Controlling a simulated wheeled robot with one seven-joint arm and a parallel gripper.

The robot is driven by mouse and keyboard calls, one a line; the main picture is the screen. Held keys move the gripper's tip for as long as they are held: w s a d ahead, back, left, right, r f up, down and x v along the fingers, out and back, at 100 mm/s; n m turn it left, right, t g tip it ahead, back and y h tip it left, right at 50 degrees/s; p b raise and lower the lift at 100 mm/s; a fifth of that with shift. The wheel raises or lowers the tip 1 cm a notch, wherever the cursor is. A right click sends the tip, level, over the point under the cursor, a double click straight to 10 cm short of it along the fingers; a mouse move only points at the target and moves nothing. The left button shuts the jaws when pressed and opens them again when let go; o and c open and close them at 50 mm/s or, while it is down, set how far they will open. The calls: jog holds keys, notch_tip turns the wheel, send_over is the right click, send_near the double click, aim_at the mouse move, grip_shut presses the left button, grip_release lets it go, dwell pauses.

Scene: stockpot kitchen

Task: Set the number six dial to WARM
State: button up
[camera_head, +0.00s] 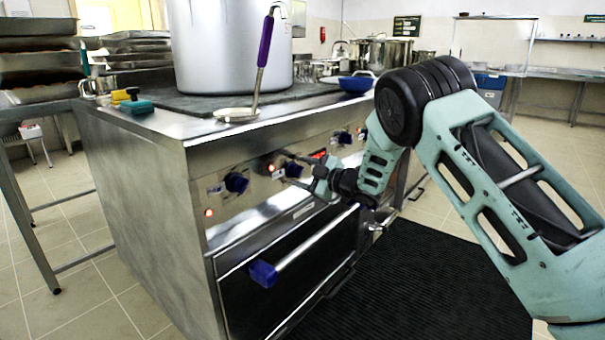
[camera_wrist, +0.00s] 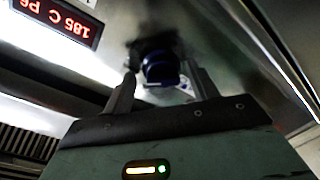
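My gripper (camera_head: 286,167) reaches from the right to the front control panel of the steel range. In the wrist view a dark blue dial (camera_wrist: 160,68) lies between the tips of my open gripper (camera_wrist: 160,78), with a visible gap on each side. The dial is upside down in this view, and I cannot read its setting. A red-lit display (camera_wrist: 58,20) beside it reads upside down as 185 C P6. In the head view a blue dial (camera_head: 293,170) shows at my fingers, partly hidden by them.
More dials (camera_head: 344,137) are farther right. An oven handle (camera_head: 315,238) juts out below the panel.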

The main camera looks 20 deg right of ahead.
jog(key=p+v, duration=0.3)
jog(key=v, duration=1.4)
jog(key=shift+s, duration=0.15)
jog(key=shift+d+r, duration=0.1)
jog(key=shift+r, duration=0.05)
